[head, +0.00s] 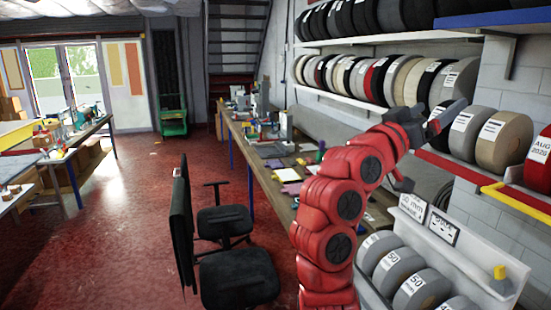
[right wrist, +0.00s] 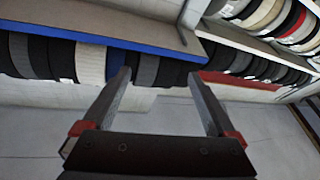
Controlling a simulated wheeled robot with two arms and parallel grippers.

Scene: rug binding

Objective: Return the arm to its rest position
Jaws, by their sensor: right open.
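My red right arm rises in the lower middle of the head view and bends right toward the wall shelves. My right gripper (head: 432,130), at the arm's end, shows only in part against the shelves. In the right wrist view its two dark fingers (right wrist: 160,76) stand wide apart with nothing between them. Beyond them are a blue-edged shelf (right wrist: 105,40) and a red-edged shelf (right wrist: 240,82), with rolls in rows. My left arm and gripper are not in view.
Rolls of binding (head: 505,140) fill the wall shelves on the right. A white rack (head: 455,255) with labelled rolls stands below. A long workbench (head: 262,165) with clutter runs behind my arm. Black chairs (head: 240,278) stand left of it. Red floor (head: 125,215) is open farther left.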

